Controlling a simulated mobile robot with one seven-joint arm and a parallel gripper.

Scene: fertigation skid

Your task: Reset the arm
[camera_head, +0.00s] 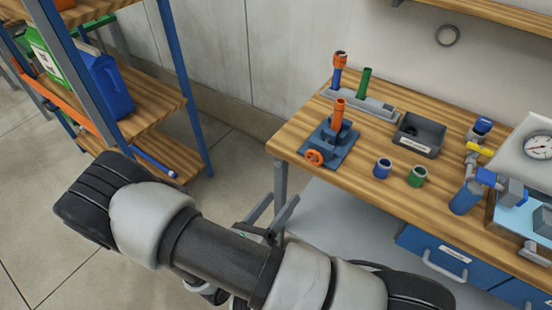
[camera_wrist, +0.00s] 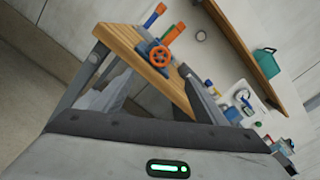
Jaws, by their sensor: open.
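My gripper (camera_head: 268,218) is open and empty in front of the left end of the workbench, with its fingers apart. In the wrist view my gripper (camera_wrist: 160,98) shows its two fingers spread, with the bench end and the blue vise beyond them. My arm stretches across the lower part of the head view. The wooden workbench (camera_head: 300,133) carries a blue vise (camera_head: 328,145) with an orange handwheel, and an orange-topped part stands upright in it. The vise also shows in the wrist view (camera_wrist: 160,55). Nothing is seen touching the fingers.
A grey rack (camera_head: 375,106) holds an orange-and-blue and a green tube. A grey bin (camera_head: 420,135), a blue ring (camera_head: 383,168), a green ring (camera_head: 417,176) and a gauge unit (camera_head: 538,147) stand on the bench. Shelving (camera_head: 155,95) with jugs stands left. Floor between is clear.

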